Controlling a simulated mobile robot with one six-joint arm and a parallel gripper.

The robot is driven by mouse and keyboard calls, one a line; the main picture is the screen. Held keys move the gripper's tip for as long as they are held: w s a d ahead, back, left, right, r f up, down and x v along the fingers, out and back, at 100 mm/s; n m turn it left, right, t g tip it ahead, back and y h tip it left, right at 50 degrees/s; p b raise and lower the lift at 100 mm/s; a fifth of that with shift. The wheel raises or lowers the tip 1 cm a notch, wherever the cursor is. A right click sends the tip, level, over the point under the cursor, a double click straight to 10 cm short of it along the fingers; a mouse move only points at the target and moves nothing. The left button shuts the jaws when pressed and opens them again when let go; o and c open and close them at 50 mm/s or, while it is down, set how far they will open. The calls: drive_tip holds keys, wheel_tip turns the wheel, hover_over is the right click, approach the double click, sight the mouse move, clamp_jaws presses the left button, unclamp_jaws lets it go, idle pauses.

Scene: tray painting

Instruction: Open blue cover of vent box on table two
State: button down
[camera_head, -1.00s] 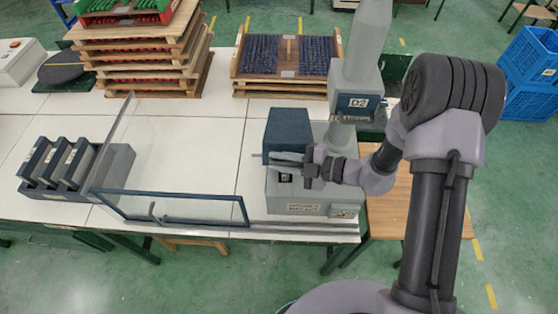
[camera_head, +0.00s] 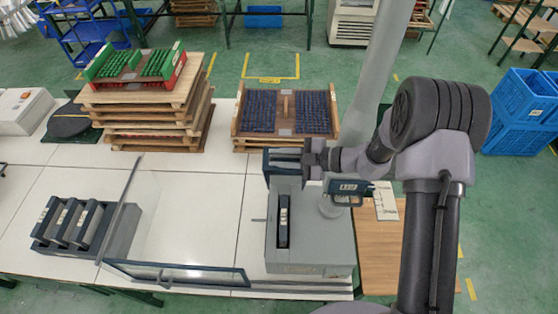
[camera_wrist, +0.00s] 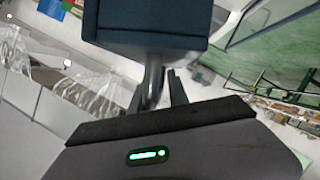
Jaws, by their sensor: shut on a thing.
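The grey vent box (camera_head: 325,250) stands on the white table at its right end. Its blue cover (camera_head: 283,180) is swung up at the back of the box, and the slot (camera_head: 283,222) shows with a dark upright part in it. My gripper (camera_head: 300,158) is at the raised cover, above the box's far edge. In the wrist view the dark blue cover (camera_wrist: 150,25) fills the top, and my gripper (camera_wrist: 160,92) is shut on a grey handle (camera_wrist: 153,78) below it. The exact contact is partly hidden.
A grey post with a D3 label (camera_head: 348,188) rises just right of the cover. A clear panel with a blue frame (camera_head: 180,273) stands front left. A grey rack (camera_head: 85,230) and stacked wooden trays (camera_head: 150,125) are farther left. A tray of blue parts (camera_head: 287,112) lies behind.

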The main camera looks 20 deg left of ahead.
drive_tip(key=shift+w+a+r, duration=0.1)
drive_tip(key=shift+w+r, duration=0.1)
drive_tip(key=shift+w, duration=0.3)
drive_tip(key=c, duration=1.5)
unclamp_jaws()
drive_tip(key=b+v, duration=0.2)
drive_tip(key=v, duration=1.5)
drive_tip(key=shift+s+r+b, duration=0.1)
drive_tip(key=shift+b, duration=0.2)
